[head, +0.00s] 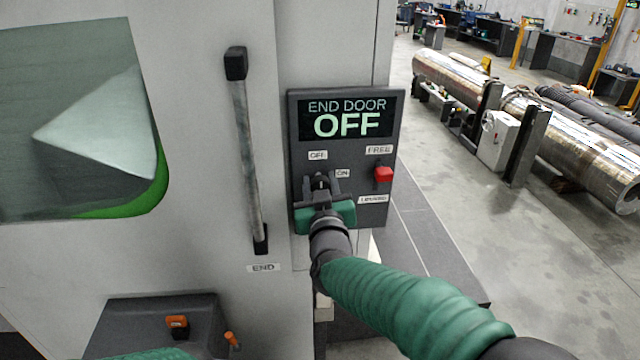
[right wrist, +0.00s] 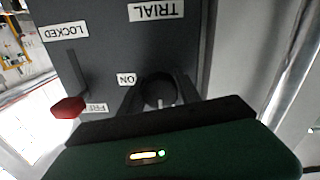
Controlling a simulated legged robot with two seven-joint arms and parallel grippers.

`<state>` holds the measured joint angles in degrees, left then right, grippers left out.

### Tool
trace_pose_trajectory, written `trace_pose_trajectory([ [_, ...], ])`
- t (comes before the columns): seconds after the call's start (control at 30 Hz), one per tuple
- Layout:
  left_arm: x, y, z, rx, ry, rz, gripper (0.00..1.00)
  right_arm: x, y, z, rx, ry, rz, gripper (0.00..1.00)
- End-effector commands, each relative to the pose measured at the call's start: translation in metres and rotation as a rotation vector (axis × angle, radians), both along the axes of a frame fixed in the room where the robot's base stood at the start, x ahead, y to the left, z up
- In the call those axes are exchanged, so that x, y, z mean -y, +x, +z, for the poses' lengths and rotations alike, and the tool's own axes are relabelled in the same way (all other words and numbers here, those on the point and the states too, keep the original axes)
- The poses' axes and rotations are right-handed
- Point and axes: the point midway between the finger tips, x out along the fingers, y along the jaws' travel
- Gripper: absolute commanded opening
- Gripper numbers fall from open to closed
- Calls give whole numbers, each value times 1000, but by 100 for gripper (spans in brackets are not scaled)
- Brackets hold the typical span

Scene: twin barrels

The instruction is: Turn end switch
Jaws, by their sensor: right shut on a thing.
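The dark control panel (head: 345,135) is on the grey machine and its display (head: 345,118) reads END DOOR OFF. The end switch is a small black knob (right wrist: 160,90) near the OFF and ON labels, mostly hidden by my gripper in the head view. My right gripper (head: 320,185) reaches the panel from below, its fingers shut on the knob. In the right wrist view a finger (right wrist: 160,97) stands on each side of the round knob, next to the ON label. Which way the knob points is hard to tell. My left gripper is not in view.
A red-tipped lever (head: 383,175) sits between FREE and LOCKED labels, close to the right of my gripper. A long vertical door handle (head: 246,150) labelled END is to the left. A dark box with an orange part (head: 178,325) is below left.

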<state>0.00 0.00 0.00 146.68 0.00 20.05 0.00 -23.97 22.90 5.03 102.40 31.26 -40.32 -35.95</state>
Motion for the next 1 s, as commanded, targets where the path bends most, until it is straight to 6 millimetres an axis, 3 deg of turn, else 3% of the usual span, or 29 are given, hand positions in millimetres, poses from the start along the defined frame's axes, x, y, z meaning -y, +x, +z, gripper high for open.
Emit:
trace_pose_trajectory([
  [0.47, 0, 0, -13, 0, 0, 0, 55, 0, 0, -2, -23, 124, -1, 0],
  [1.0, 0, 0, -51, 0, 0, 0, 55, 0, 0, -4, -110, 600, -1, 0],
])
